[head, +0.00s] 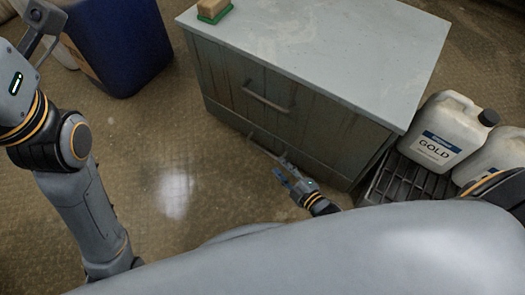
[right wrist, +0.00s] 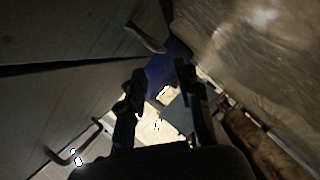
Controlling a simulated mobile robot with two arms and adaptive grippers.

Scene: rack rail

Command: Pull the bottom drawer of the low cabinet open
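The low cabinet (head: 325,40) has a pale top and a grey panelled front. Its upper drawer handle (head: 268,98) shows clearly in the head view. My right gripper (head: 283,168) is low in front of the cabinet, near the bottom drawer, and partly covers the lower handle. In the right wrist view, my right gripper (right wrist: 160,95) has its two dark fingers apart, with nothing clearly held between them. The bottom drawer's handle (right wrist: 145,38) is just beyond the fingers, apart from them; the upper handle (right wrist: 85,143) is lower left. The drawers look closed. My left gripper (head: 42,20) is cut off at the top left.
A blue bin (head: 115,45) stands left of the cabinet. White jugs, one marked GOLD (head: 440,130), stand on a dark grate (head: 405,180) to the right. A brown and green block (head: 213,10) lies on the cabinet top. The floor (head: 170,150) before the cabinet is clear.

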